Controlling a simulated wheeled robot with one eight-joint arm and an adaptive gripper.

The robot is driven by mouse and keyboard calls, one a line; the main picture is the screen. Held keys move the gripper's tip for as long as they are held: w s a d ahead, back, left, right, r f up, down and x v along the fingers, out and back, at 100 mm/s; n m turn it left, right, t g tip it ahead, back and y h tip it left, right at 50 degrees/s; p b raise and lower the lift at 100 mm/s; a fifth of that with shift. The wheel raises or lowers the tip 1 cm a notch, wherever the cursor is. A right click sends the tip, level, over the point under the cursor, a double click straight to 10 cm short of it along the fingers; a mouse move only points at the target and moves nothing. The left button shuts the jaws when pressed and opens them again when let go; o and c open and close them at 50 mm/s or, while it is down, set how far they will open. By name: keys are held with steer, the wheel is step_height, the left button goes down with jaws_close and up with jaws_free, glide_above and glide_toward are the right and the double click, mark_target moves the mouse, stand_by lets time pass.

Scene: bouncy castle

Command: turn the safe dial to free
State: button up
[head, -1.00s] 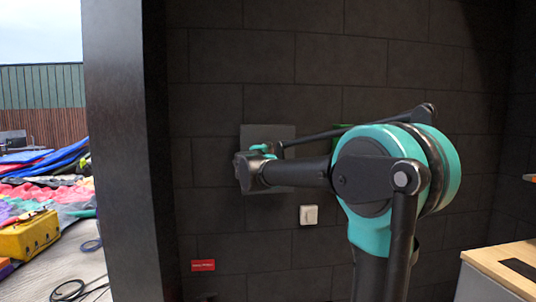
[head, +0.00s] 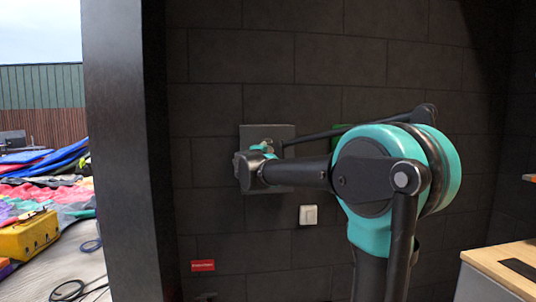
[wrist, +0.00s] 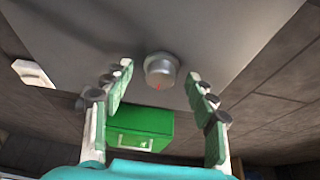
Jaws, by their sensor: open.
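The safe (head: 282,132) is a grey square panel on the dark block wall, partly hidden behind my arm in the head view. In the wrist view its grey face (wrist: 230,35) fills the top, and the round metal dial (wrist: 160,68) sticks out of it with a small red mark at its lower edge. My gripper (wrist: 158,80) is open, its two green-padded fingers on either side of the dial, apart from it. In the head view my gripper is mostly hidden behind my wrist, in front of the safe. Any lettering around the dial cannot be read.
A green box (wrist: 140,128) with a handle is on the wall beyond the fingers. A white switch (head: 308,215) and a red sign (head: 203,265) are on the wall below the safe. A dark post (head: 125,150) stands left; a wooden-topped counter (head: 505,262) stands right.

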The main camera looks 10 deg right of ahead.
steer(key=v, duration=1.2)
steer(key=s+a+f+n+g+y, duration=0.1)
steer(key=s+a+f+n+y, duration=0.2)
steer(key=f+n, duration=0.35)
steer(key=s+a+f+n+g+y, duration=0.1)
steer(key=s+f+n+y, duration=0.1)
steer(key=f+n+y, duration=0.45)
steer(key=s+a+f+n+g+y, duration=0.1)
steer(key=s+a+f+n+y, duration=0.2)
steer(key=f+n, duration=0.4)
steer(key=s+d+f+n+g+h, duration=0.1)
steer(key=s+d+f+g, duration=0.2)
steer(key=s+d+f, duration=0.2)
steer(key=s+d+f+g+h, duration=0.2)
steer(key=s+d+f, duration=0.4)
steer(key=s+f, duration=0.4)
steer(key=s+d+f+n+g+h, duration=0.1)
steer(key=s+d+f+g+h, duration=0.1)
steer(key=s+d+f+g, duration=0.2)
steer(key=s+d+f, duration=0.1)
steer(key=s+f, duration=0.2)
steer(key=f, duration=0.5)
steer(key=shift+s+d+n, duration=0.2)
steer(key=shift+s+n, duration=0.1)
steer(key=shift+h, duration=0.25)
steer(key=shift+c, duration=0.2)
